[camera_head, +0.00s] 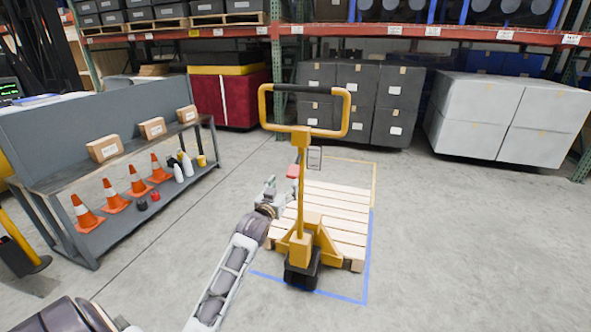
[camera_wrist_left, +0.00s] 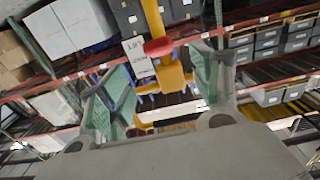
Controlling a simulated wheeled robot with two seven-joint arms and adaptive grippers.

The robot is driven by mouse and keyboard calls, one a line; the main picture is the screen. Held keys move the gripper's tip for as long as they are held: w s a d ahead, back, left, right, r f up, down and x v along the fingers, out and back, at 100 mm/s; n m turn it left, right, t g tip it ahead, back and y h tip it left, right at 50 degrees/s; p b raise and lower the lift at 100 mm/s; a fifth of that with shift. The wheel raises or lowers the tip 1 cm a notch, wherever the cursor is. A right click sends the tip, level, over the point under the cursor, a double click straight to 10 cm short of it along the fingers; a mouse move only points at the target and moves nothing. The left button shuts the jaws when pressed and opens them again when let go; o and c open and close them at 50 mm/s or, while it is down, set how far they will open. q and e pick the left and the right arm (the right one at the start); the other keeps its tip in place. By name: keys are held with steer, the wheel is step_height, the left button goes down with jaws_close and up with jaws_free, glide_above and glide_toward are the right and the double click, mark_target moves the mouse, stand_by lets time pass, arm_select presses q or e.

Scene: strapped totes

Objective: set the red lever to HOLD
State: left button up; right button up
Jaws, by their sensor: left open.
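The red lever (camera_head: 293,171) sits on the left side of the yellow pallet jack's column (camera_head: 299,205). In the left wrist view the red lever's end (camera_wrist_left: 158,46) shows in front of the yellow column. A white label plate (camera_wrist_left: 138,57) is beside it; its top line looks like LIFT and the rest is too small to read. The plate also shows edge-lit in the head view (camera_head: 314,157). My left gripper (camera_head: 277,190) is open, just below and left of the lever. In the wrist view its green-padded fingers (camera_wrist_left: 157,85) are spread apart, with the lever ahead between them, apparently not touching.
A wooden pallet (camera_head: 340,215) lies around the jack inside blue and yellow floor lines. The jack's looped handle (camera_head: 347,110) rises above the lever. A grey bench (camera_head: 95,185) with cones and boxes stands left. Open floor lies to the right.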

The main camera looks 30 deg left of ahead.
mark_target(292, 173)
arm_select(q)
steer(key=shift+w, duration=0.15)
steer(key=shift+b+x, duration=0.7)
steer(key=shift+x, duration=4.8)
steer(key=shift+b+x, duration=0.3)
steer(key=shift+x, duration=0.55)
steer(key=shift+w+r, duration=0.1)
steer(key=shift+w, duration=0.2)
arm_select(e)
steer(key=shift+w+a+r, duration=0.1)
steer(key=shift+a+r, duration=0.1)
steer(key=shift+r, duration=0.75)
steer(key=shift+w+a+r, duration=0.1)
steer(key=shift+a+r, duration=0.1)
steer(key=shift+r, duration=0.7)
steer(key=shift+a+r, duration=0.2)
steer(key=shift+r, duration=0.75)
arm_select(q)
steer(key=shift+c, duration=0.7)
jaws_close()
arm_select(e)
steer(key=shift+s+f, duration=0.1)
